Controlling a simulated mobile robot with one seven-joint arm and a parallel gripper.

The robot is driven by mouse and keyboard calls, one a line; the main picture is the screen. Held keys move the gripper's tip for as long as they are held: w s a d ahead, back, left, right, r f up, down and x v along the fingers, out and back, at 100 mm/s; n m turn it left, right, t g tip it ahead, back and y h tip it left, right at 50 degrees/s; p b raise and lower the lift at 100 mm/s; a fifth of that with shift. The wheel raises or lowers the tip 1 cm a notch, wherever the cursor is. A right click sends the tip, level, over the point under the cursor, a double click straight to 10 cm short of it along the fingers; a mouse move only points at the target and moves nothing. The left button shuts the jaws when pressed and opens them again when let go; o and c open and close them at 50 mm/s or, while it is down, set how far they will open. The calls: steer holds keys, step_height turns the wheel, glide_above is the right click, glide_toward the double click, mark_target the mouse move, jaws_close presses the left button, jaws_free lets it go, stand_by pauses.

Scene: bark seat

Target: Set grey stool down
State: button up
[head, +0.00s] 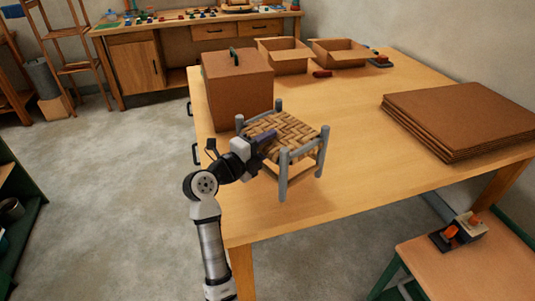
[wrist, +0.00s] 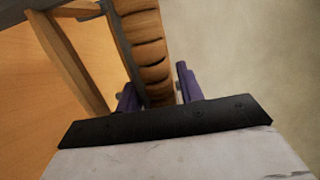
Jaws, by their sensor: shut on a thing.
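The grey stool (head: 284,160) has grey legs and a woven bark seat, and it is upright at the near left part of the wooden table (head: 345,185). Its legs reach down close to the table top; I cannot tell whether they touch it. My gripper (head: 265,142) is shut on the seat's edge from the left. In the wrist view the purple fingers of my gripper (wrist: 160,90) stand on both sides of the woven edge of the stool (wrist: 145,45). The fingertips are partly hidden by the seat.
A closed cardboard box (head: 238,90) stands just behind the stool. Two open boxes (head: 283,57) (head: 338,53) and a red item (head: 322,74) are farther back. Stacked cardboard sheets (head: 460,115) lie at the right. The table's middle is clear.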

steer(key=shift+f, duration=2)
steer(key=o, duration=1.3)
steer(key=b+v, duration=0.3)
steer(key=v, duration=0.9)
steer(key=shift+s+r, duration=0.1)
steer(key=shift+r, duration=0.1)
